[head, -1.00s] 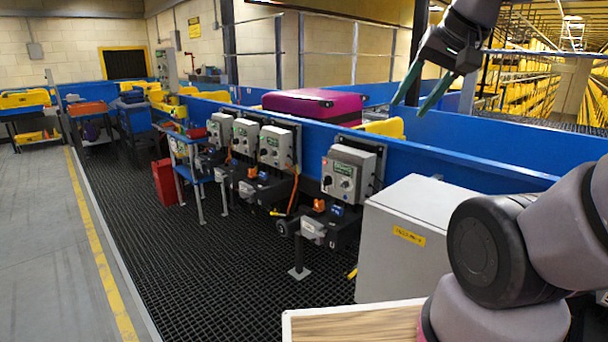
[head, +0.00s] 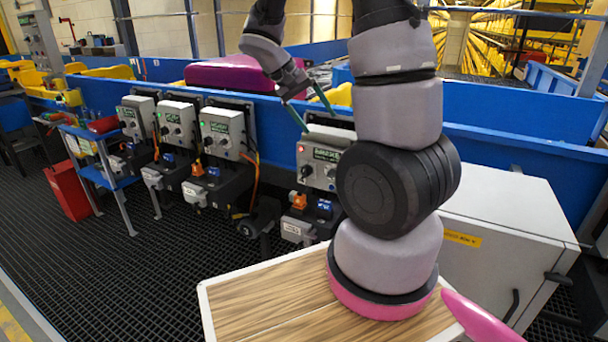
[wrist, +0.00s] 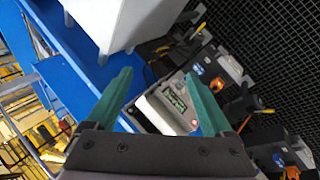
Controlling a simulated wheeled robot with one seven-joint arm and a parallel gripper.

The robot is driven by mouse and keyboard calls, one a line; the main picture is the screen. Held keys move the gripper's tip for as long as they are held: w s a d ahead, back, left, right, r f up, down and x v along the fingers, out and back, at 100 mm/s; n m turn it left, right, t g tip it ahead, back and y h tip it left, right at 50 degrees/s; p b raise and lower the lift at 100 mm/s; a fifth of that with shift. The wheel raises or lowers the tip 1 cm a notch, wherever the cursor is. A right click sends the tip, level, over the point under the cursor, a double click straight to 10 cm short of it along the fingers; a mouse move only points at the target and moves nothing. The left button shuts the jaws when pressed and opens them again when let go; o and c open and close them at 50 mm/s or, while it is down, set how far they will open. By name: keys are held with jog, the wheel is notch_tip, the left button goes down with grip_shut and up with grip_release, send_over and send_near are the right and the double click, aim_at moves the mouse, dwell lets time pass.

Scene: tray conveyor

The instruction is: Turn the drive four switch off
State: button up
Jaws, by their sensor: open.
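Several grey drive control boxes hang in a row along the blue conveyor side. The nearest box (head: 312,158), last on the right, has a green display, a small red light (head: 300,148) and a black rotary knob (head: 306,171); I take it as drive four, but its lettering is too small to read. My arm hides its right part. My gripper (head: 316,120) is open and empty, its green fingers pointing down at the top of this box. In the wrist view the box (wrist: 150,113) shows between and beyond my gripper's fingers (wrist: 160,80); its knob is not clear there.
Another control box (head: 222,127) stands just left, with more beyond. Below the nearest box are a motor unit with an orange switch (head: 299,200) and cables. A white cabinet (head: 510,225) stands to the right. A magenta suitcase (head: 230,75) lies on the conveyor behind.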

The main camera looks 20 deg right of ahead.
jog(key=w+d+f+n+h, duration=0.2)
jog(key=w+f+h, duration=0.35)
jog(key=f, duration=0.25)
jog(key=n+t+h, duration=0.2)
jog(key=n+t, duration=0.8)
jog(key=t, duration=0.2)
send_near(304, 174)
jog(key=x, duration=1)
jog(key=shift+w+d+r, duration=0.1)
jog(key=shift+w+d, duration=0.1)
jog(key=shift+w, duration=0.05)
grip_shut()
